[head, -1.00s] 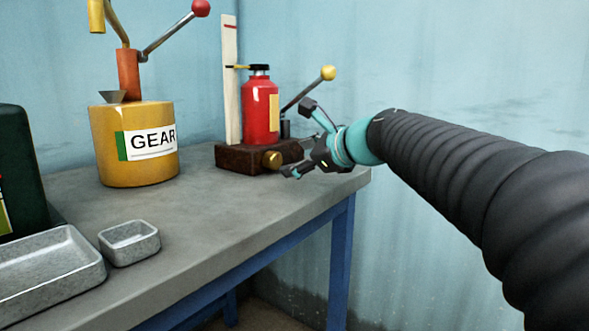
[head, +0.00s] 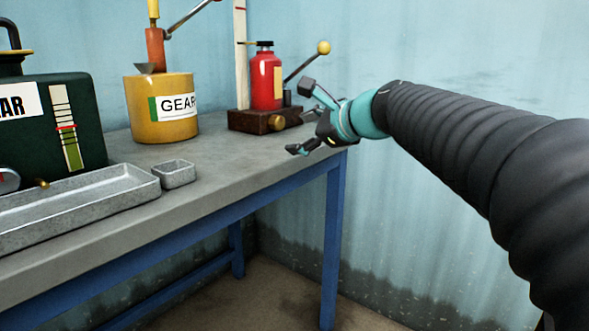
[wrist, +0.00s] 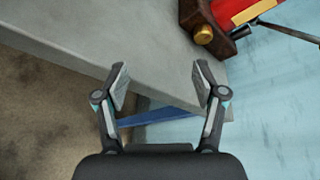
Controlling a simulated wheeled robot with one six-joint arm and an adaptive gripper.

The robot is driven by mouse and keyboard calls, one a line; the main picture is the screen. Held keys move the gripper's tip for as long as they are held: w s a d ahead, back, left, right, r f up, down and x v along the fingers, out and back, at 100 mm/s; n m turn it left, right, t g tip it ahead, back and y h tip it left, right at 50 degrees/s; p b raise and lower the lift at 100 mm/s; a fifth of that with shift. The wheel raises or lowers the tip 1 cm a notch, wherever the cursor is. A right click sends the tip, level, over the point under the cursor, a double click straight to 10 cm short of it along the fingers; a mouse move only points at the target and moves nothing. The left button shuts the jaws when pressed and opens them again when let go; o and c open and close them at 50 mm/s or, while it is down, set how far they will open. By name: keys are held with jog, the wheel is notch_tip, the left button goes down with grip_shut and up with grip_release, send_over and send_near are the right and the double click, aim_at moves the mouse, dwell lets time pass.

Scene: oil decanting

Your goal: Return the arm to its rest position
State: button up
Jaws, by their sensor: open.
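My gripper (head: 301,118) is open and empty in the head view, at the right end of the bench, with my dark ribbed arm reaching in from the right. In the wrist view the two fingers of my gripper (wrist: 160,80) stand wide apart over the bench edge, with nothing between them. The red bottle (head: 266,80) stands upright on a dark brown block (head: 245,121) with a brass knob (head: 277,122), just left of my gripper and apart from it. The block also shows at the top right of the wrist view (wrist: 192,14).
The grey bench (head: 225,165) has blue legs (head: 333,240). A yellow GEAR can (head: 146,115), a dark green container (head: 30,135), a long metal tray (head: 85,210) and a small metal tray (head: 176,172) stand on it. A lever with a yellow ball (head: 323,47) rises behind my gripper. Floor is open below right.

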jog(key=s+d+f+n+g+h+p, duration=0.1)
jog(key=s+d+f+n+g+h, duration=0.1)
jog(key=s+f+n, duration=0.45)
jog(key=s+d+f+n+g+h+p, duration=0.1)
jog(key=s+d+f+n+g+h, duration=0.2)
jog(key=f, duration=0.6)
jog(key=s+d+f+n+h+p, duration=0.2)
jog(key=s+d+n+p, duration=0.1)
jog(key=s, duration=0.7)
jog(key=s+d+f+n+h+p, duration=0.2)
jog(key=s+d+n, duration=0.4)
jog(key=s, duration=0.5)
jog(key=shift+f+p, duration=0.3)
jog(key=shift+p, duration=0.4)
